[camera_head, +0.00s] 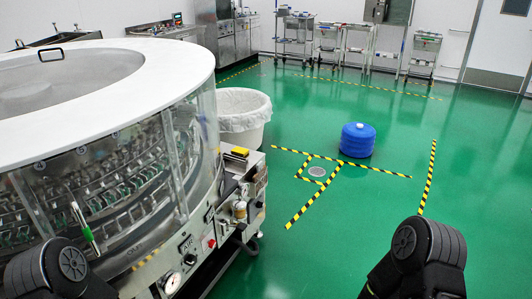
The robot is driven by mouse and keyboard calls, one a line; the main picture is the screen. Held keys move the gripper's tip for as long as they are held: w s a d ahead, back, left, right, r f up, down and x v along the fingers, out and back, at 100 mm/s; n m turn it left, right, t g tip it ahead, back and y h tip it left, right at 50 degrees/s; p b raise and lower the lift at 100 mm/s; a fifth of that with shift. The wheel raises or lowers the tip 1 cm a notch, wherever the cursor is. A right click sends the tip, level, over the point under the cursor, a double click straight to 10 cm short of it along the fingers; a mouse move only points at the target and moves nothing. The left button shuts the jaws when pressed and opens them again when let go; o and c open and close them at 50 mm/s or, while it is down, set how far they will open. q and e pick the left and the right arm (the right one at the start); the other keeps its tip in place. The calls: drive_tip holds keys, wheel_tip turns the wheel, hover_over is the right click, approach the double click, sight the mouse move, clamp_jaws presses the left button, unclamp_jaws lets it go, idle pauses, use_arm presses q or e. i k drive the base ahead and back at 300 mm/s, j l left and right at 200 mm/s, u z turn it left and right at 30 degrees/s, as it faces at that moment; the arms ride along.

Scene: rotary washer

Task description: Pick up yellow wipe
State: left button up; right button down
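A small yellow block-like item (239,152), which looks like the yellow wipe, lies on a ledge at the right side of the round washer (150,55). It is small in the view and its texture cannot be made out. A dark part of my arm shows at the lower left and another at the lower right, both well apart from the yellow item. Neither gripper's fingers are in view.
The washer with its white rim and clear wall fills the left. A white lined bin (243,108) stands behind the ledge. A blue round container (358,139) stands on the green floor near striped tape. Carts (345,45) line the back wall.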

sight(239, 151)
drive_tip(key=i+l, duration=0.5)
drive_tip(key=i, duration=0.2)
drive_tip(key=i+l, duration=0.5)
drive_tip(key=i, duration=0.2)
drive_tip(key=i+l, duration=0.45)
drive_tip(key=i, duration=0.2)
drive_tip(key=i+l, duration=0.5)
drive_tip(key=i, duration=0.2)
drive_tip(key=u, duration=0.05)
